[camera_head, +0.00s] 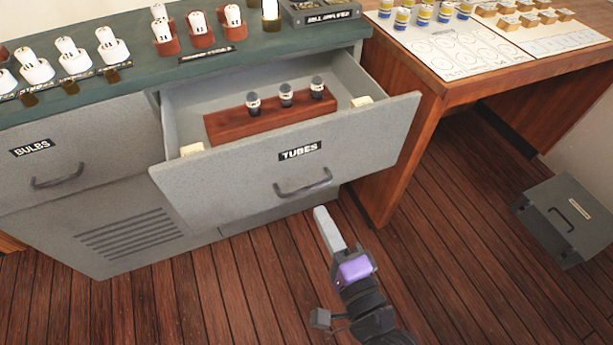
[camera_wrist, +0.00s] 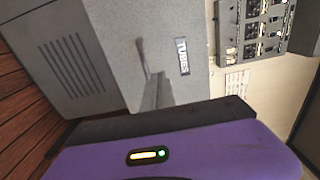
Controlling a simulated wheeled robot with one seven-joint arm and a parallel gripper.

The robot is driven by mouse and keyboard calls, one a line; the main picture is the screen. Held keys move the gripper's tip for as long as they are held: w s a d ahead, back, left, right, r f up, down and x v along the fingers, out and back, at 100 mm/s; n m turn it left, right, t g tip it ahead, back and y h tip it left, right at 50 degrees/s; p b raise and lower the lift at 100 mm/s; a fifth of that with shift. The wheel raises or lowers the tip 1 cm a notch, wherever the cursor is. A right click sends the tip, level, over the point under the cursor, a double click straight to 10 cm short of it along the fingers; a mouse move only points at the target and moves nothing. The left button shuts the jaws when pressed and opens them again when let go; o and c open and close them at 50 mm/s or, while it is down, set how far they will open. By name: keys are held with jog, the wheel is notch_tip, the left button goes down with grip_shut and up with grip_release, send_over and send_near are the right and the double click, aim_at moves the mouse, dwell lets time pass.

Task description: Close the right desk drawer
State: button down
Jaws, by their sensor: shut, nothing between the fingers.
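The right desk drawer (camera_head: 370,141), a grey drawer labelled TUBES, stands pulled out of the desk. Inside it a brown wooden block (camera_head: 232,124) holds three dark tubes (camera_head: 286,95). A dark bar handle (camera_head: 302,188) is on its front. My gripper (camera_head: 320,212) is shut and empty, below and in front of the drawer front, a little right of the handle in the head view. In the wrist view the fingers (camera_wrist: 160,82) point at the drawer front (camera_wrist: 190,90), close to the handle (camera_wrist: 143,58). I cannot tell whether they touch it.
The left drawer (camera_head: 85,150), labelled BULBS, is shut. White and red items stand on the green desk top (camera_head: 270,45). A wooden table (camera_head: 450,100) with a white sheet stands to the right. A grey box (camera_head: 567,218) lies on the floor at right. Wooden floor around my gripper is clear.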

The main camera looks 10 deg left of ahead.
aim_at(267, 106)
jog(key=p+x, duration=0.1)
jog(key=x, duration=0.9)
jog(key=shift+w+a, duration=0.2)
jog(key=shift+a, duration=0.1)
jog(key=shift+w+a, duration=0.3)
jog(key=shift+w, duration=0.2)
jog(key=b+x, duration=0.6)
jog(key=x, duration=1.6)
jog(key=shift+f+b, duration=0.15)
jog(key=shift+b, duration=0.15)
jog(key=shift+w+a, duration=0.4)
jog(key=shift+w, duration=0.05)
jog(key=shift+w+r, duration=0.15)
jog(key=shift+r, duration=0.15)
